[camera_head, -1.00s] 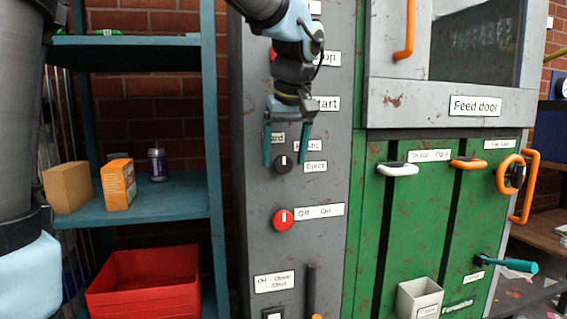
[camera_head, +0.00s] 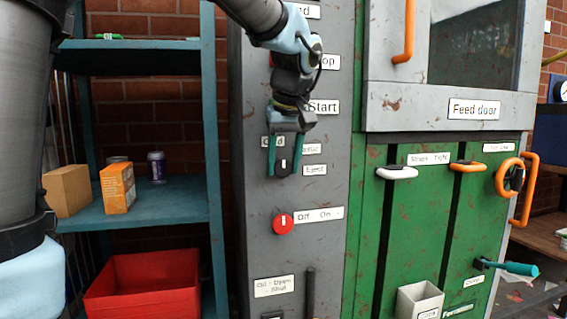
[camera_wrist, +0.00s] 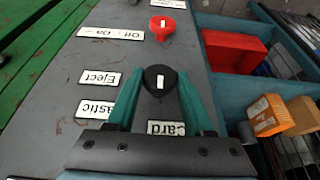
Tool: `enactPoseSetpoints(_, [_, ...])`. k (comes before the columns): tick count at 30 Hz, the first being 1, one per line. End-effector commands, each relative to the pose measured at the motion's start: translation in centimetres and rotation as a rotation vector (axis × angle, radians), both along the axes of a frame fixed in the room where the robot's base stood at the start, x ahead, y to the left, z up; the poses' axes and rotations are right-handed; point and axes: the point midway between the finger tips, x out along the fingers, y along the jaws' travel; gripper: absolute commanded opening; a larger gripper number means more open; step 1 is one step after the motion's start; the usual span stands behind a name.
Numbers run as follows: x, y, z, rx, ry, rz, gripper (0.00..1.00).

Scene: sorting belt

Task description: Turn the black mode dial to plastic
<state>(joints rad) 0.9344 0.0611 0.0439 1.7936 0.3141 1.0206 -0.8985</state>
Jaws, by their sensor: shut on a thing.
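The black mode dial (camera_head: 282,169) sits on the grey panel, with a white mark on its face. It also shows in the wrist view (camera_wrist: 160,79), between the fingers. Its labels read "Eject" (camera_wrist: 98,77), "...astic" (camera_wrist: 97,109) and "...card" (camera_wrist: 166,127), the last two partly hidden by my gripper. In the wrist view the white mark runs along the line between the dial and the "card" label. My gripper (camera_head: 284,171) points down over the panel, its teal fingers shut on the dial's two sides.
Below the dial is a red knob (camera_head: 283,224) labelled "Off" and "On". Start and Stop labels are above, behind my arm. A green front with levers and an orange wheel (camera_head: 510,178) is on the right. A shelf (camera_head: 150,212) with boxes and a red bin (camera_head: 143,287) is on the left.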

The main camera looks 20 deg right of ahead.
Motion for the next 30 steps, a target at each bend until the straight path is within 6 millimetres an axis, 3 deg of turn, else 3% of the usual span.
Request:
enactPoseSetpoints(5, [-0.01, 0.00, 0.02, 0.000, 0.000, 0.000, 0.00])
enactPoseSetpoints(17, [-0.04, -0.17, 0.32, 0.068, -0.007, -0.002, 0.00])
enactPoseSetpoints(30, [-0.12, -0.75, 0.39, 0.413, -0.050, -0.004, 0.00])
